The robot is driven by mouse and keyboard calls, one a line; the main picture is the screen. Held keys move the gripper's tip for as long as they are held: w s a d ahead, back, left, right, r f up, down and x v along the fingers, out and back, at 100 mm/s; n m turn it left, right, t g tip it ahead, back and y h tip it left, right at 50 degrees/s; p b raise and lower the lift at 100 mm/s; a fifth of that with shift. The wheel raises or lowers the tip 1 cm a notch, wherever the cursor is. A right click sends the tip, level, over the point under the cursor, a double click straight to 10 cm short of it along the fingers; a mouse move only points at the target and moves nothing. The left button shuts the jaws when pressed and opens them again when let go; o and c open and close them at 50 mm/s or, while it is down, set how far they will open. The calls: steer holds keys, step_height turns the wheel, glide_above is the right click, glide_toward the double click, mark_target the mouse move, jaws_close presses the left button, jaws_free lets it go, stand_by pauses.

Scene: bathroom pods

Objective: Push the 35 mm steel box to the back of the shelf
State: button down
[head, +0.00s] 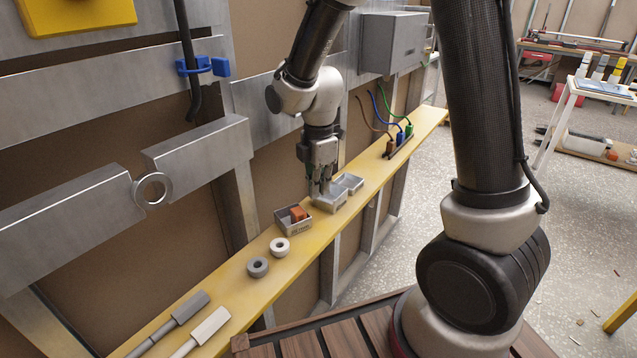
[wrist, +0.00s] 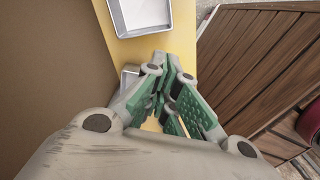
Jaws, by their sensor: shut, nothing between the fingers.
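Several open grey metal boxes stand in a row on the yellow shelf (head: 285,262). The middle box (head: 330,203) is directly below my gripper (head: 320,188). A smaller-looking box (head: 350,183) stands just beyond it, and a box with an orange block inside (head: 293,229) stands nearer. Box labels are too small to read, so I cannot tell which is 35 mm. My gripper is shut and empty, pointing down at the middle box; whether it touches is unclear. In the wrist view, my gripper (wrist: 165,112) hides most of one box (wrist: 129,78); another (wrist: 140,14) shows at the top.
A white ring (head: 279,247) and a grey ring (head: 258,267) lie on the shelf, with two handled tools (head: 187,312) nearer. Coloured cable plugs (head: 400,137) stand at the far end. The wall backs the shelf on the left. A wooden slatted surface (head: 310,342) lies in front.

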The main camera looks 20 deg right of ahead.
step_height(320, 180, down, 6)
steer(key=shift+f, duration=0.2)
steer(key=shift+a, duration=0.1)
steer(key=shift+s+a, duration=0.2)
steer(key=shift+a, duration=0.65)
steer(key=shift+r, duration=0.1)
